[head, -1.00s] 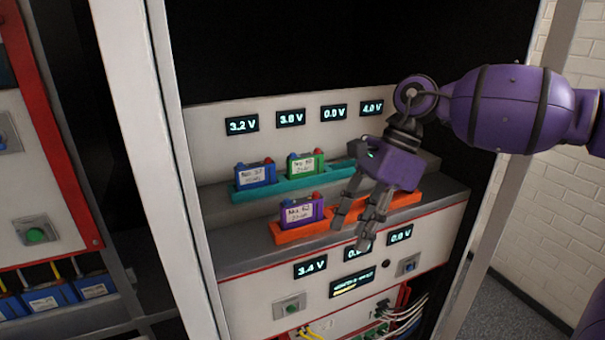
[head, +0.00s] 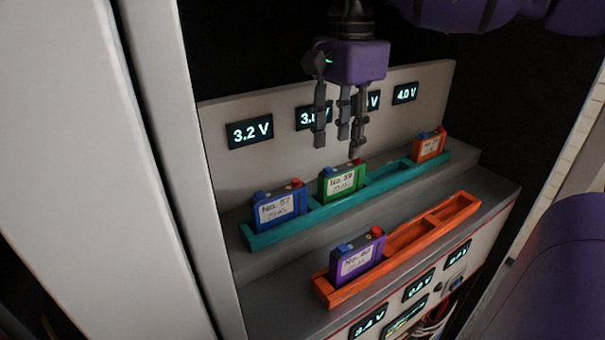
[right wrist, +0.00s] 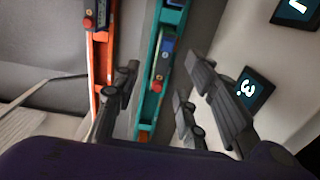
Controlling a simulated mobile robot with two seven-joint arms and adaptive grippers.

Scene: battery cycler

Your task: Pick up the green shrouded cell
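The green shrouded cell (head: 342,183) stands upright in the teal rack (head: 330,212), right of a blue cell (head: 278,208). It has a white label, a blue and a red terminal on top. My right gripper (head: 338,146) hangs just above and around the green cell's height line in the head view, fingers pointing down, spread and empty. In the right wrist view the fingers (right wrist: 160,95) stand apart on either side of the teal rack, where a cell with a red terminal shows between them, apparently the green one. My left gripper is not in view.
An orange cell (head: 429,145) sits at the rack's right end, with an empty slot before it. A purple cell (head: 358,262) stands in the orange rack (head: 335,293) in front. The voltage display panel (head: 232,162) rises close behind. The cabinet post (head: 205,190) stands at left.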

